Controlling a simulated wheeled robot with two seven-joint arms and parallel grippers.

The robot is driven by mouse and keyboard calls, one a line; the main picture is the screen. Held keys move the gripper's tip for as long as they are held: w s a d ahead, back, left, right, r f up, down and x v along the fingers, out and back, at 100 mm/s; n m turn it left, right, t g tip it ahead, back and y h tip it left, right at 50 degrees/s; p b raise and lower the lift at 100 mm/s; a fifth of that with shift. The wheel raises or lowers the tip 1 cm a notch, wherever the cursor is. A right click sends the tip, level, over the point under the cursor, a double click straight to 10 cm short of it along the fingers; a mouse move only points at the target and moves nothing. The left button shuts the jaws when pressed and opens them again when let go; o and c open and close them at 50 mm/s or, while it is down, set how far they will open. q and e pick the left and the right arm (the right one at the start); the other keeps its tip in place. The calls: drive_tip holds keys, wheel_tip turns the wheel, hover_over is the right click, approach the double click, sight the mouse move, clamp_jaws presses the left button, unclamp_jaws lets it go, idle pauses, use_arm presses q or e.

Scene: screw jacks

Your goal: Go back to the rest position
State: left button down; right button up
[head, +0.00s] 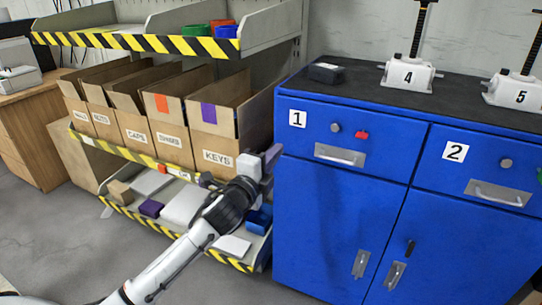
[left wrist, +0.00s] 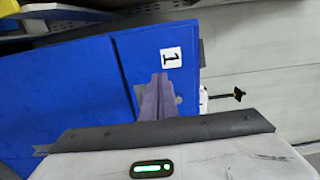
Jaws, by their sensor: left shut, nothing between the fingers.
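My left gripper (head: 270,158) reaches in from the lower left in the head view, in front of the shelf and close to the left edge of the blue cabinet (head: 330,225). In the left wrist view its two grey-purple fingers (left wrist: 157,98) are together and empty, seen against the blue cabinet front (left wrist: 85,85) near the label 1 (left wrist: 171,57). I cannot tell from the views whether the gripper touches the cabinet. My right gripper is not in view. White screw jacks numbered 4 (head: 408,76) and 5 (head: 514,92) stand upright on the cabinet's dark top.
A shelf with yellow-black striped edges (head: 135,42) holds labelled cardboard boxes, including KEYS (head: 217,156), with coloured bins above. Drawers 1 (head: 340,153) and 2 (head: 493,192) are shut. Grey floor (head: 45,235) is clear at lower left.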

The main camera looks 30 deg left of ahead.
use_arm(q)
drive_tip(key=shift+s+d, duration=0.1)
drive_tip(key=shift+s, duration=0.7)
drive_tip(key=s+d+f+n+g+h, duration=0.1)
drive_tip(key=s+d+f+n+g, duration=0.2)
drive_tip(key=f, duration=0.4)
drive_tip(key=s+d+f+n+h+p, duration=0.1)
drive_tip(key=s+d+f+n, duration=0.1)
drive_tip(key=s+d+f, duration=0.35)
drive_tip(key=s+d+f+n+g+h, duration=0.1)
drive_tip(key=s+d+f+n+g, duration=0.1)
drive_tip(key=s+f, duration=0.45)
drive_tip(key=s+d+f+n+g+h, duration=0.1)
drive_tip(key=s+d+f+n+g, duration=0.1)
drive_tip(key=s+f, duration=0.4)
drive_tip(key=s+d+f+n+g+h, duration=0.1)
drive_tip(key=s+d+f+n+g, duration=0.1)
drive_tip(key=s+d+f+n, duration=0.3)
drive_tip(key=s+d, duration=0.2)
drive_tip(key=s, duration=0.2)
drive_tip(key=shift+s+f+p, duration=0.25)
drive_tip(key=shift+f+p, duration=0.1)
